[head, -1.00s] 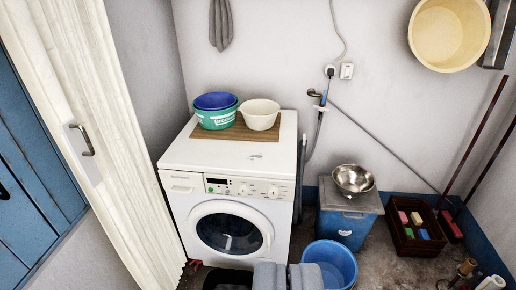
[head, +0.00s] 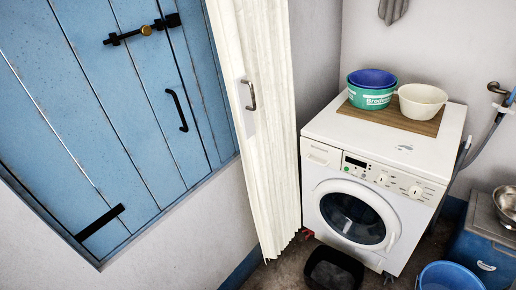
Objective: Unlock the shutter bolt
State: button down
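The blue plank shutter (head: 85,110) fills the left of the view, closed in its frame in the pale wall. Near its top is the shutter bolt (head: 130,36), a dark bar with a brass-coloured knob (head: 147,31). The bar runs slightly upward to the right to a dark bracket (head: 168,21) near the shutter's right side. Whether its end sits inside that bracket is too small to tell. A black pull handle (head: 177,110) is below the bolt. My gripper is not in view.
A cream folding door (head: 265,130) with a metal handle (head: 250,94) stands just right of the shutter. Beyond it is a white washing machine (head: 390,150) with basins on top. A black tub (head: 333,270) and a blue bucket (head: 450,277) are on the floor.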

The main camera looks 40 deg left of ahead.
aim_at(146, 30)
jog(key=u, duration=1.4)
jog(key=k, duration=0.65)
jog(key=z, duration=0.7)
jog(key=i, duration=1.6)
jog(key=u, duration=0.45)
